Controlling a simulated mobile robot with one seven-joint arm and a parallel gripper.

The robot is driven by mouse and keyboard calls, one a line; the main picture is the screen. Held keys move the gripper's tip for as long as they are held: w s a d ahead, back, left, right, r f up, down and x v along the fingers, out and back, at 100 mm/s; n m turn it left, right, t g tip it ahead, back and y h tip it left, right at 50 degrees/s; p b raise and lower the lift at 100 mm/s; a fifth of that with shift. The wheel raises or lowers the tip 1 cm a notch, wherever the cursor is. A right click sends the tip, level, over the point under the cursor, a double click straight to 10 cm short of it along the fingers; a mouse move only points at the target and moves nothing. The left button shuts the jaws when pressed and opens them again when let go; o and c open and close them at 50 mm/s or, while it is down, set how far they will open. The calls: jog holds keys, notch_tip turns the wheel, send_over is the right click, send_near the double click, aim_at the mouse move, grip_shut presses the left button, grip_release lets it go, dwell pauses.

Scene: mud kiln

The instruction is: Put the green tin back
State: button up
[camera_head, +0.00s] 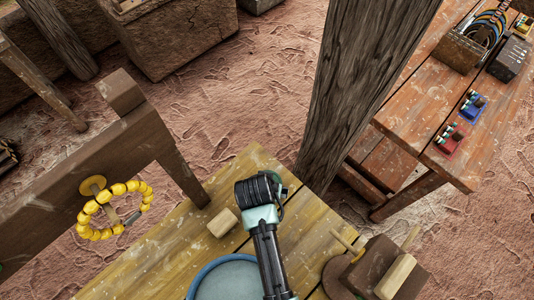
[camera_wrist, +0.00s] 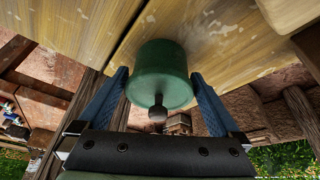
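The green tin (camera_wrist: 160,73) is a short, worn cylinder with a dark knob on its lid. In the wrist view it sits between the two blue fingers of my gripper (camera_wrist: 158,80), which lie against its opposite sides. The yellow wooden table (camera_wrist: 228,40) is behind the tin; I cannot tell whether the tin touches it. In the head view my arm's end is over the yellow table (camera_head: 165,250), and the wrist hides the fingers and most or all of the tin.
A small wooden block (camera_head: 222,222) and a blue-rimmed round object (camera_head: 228,282) are beside my arm. A thick post (camera_head: 350,90) rises behind the table. Yellow beads (camera_head: 90,207) hang at left. Another table (camera_head: 420,120) at right holds red and blue items and boxes.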

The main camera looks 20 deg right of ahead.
jog(key=v, duration=1.2)
jog(key=w+a+r+n+t, duration=0.1)
jog(key=w+r+t, duration=0.35)
jog(key=r, duration=0.65)
jog(key=w+a+r+n+t, duration=0.15)
jog(key=w+r+t, duration=0.35)
jog(key=r, duration=0.5)
jog(key=w+a+r+n+t, duration=0.1)
jog(key=w+a+r+t, duration=0.15)
jog(key=w+r, duration=0.65)
jog(key=s+a+r+n+t+y, duration=0.1)
jog(key=s+r+t, duration=0.3)
jog(key=r, duration=0.7)
jog(key=s+a+r+n+t+y, duration=0.1)
jog(key=s+r+t, duration=0.3)
jog(key=r, duration=0.7)
jog(key=s+a+r+n+t, duration=0.1)
jog(key=s+a+r+t, duration=0.1)
jog(key=s+r, duration=0.4)
notch_tip(320, 180, up, 6)
jog(key=shift+a+f+n+t+y+p, duration=0.25)
jog(key=shift+n+t+y+p, duration=0.15)
jog(key=shift+t, duration=0.5)
